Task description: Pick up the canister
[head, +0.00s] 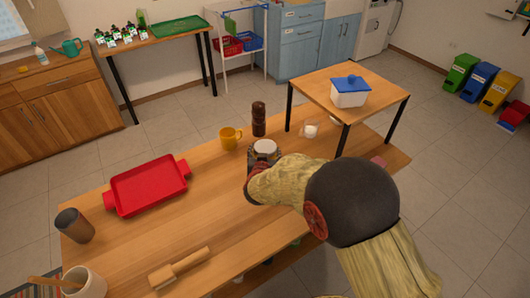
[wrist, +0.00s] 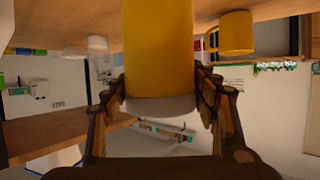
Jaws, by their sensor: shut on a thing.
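The canister is a yellow cylinder with a pale lid. In the wrist view, which is upside down, the canister (wrist: 160,50) stands upright between my fingers and its base is out of frame. In the head view its round white lid (head: 265,146) shows at the middle of the wooden table, and my gripper hides most of its body. My gripper (wrist: 162,85) is shut on the canister from both sides, near the lid. It also shows in the head view (head: 262,163), partly hidden by my arm. I cannot tell whether the canister touches the table.
A yellow mug (head: 230,139) and a dark brown mill (head: 258,119) stand close behind the canister. A white cup (head: 311,130) is to the right. Clear table lies between tray and canister.

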